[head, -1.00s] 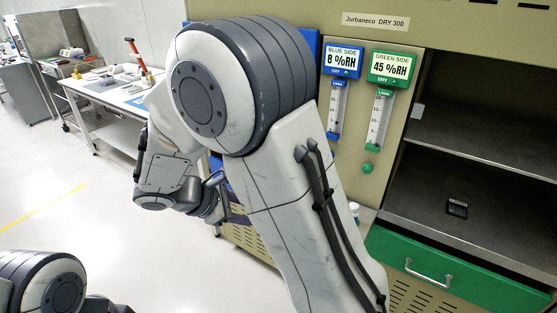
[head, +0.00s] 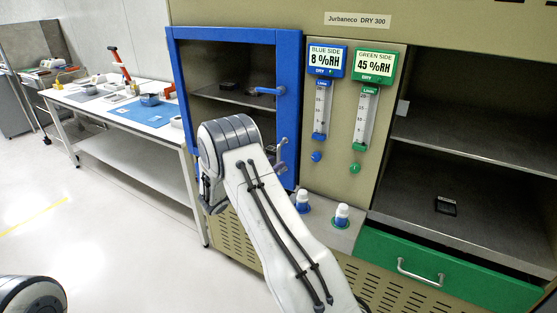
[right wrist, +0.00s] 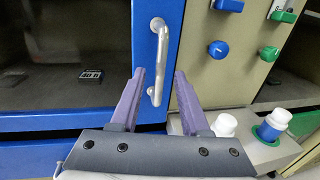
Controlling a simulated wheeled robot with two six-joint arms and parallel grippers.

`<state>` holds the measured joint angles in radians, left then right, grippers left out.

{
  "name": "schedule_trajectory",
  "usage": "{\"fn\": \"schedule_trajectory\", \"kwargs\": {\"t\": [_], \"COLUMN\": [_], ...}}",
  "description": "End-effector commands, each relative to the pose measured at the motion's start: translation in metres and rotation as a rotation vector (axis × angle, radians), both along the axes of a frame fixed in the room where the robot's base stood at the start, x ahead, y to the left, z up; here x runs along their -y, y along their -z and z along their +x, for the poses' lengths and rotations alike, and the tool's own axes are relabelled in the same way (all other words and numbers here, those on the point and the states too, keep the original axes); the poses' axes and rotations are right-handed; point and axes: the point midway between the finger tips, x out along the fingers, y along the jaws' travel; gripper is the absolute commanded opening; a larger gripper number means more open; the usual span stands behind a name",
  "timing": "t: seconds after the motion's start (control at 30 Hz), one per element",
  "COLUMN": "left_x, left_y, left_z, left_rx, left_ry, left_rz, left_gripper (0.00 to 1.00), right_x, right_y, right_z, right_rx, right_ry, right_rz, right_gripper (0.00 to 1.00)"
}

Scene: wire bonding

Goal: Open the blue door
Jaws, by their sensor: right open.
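The blue door (head: 176,90) is a blue frame around a clear pane on the left of the cabinet. It looks shut. Its upright silver handle (right wrist: 158,55) is on the door's right stile in the right wrist view. My right gripper (right wrist: 160,75) is open, with its purple fingers on either side of the lower part of the handle; I cannot tell whether they touch it. In the head view my right gripper (head: 280,153) is small and partly hidden by my arm, in front of the door's right edge. My left gripper is out of view.
Two white bottles with blue and green bases (head: 341,216) stand on a ledge right of the door. Flow meters (head: 321,110) and knobs are above them. The green-fronted panel (head: 450,278) is at lower right. A white table (head: 130,112) stands left.

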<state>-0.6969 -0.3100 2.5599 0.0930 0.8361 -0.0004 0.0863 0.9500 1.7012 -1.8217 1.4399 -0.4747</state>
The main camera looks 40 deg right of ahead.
Motion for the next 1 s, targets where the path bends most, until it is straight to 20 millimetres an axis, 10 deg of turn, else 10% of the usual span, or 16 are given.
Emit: {"fn": "schedule_trajectory", "kwargs": {"t": [0.57,0.7,1.0], "left_x": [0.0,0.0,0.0], "left_y": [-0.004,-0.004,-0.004], "left_z": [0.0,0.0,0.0], "left_rx": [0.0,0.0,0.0], "left_ry": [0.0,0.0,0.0], "left_rz": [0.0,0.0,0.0], "left_gripper": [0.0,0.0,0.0], "right_x": [0.03,0.03,0.03], "right_y": [0.0,0.0,0.0], "right_z": [0.006,0.006,0.006], "right_rx": [0.0,0.001,0.001], "right_ry": [0.0,0.0,0.0], "right_rz": [0.001,0.001,0.001], "right_gripper": [0.46,0.0,0.0]}}
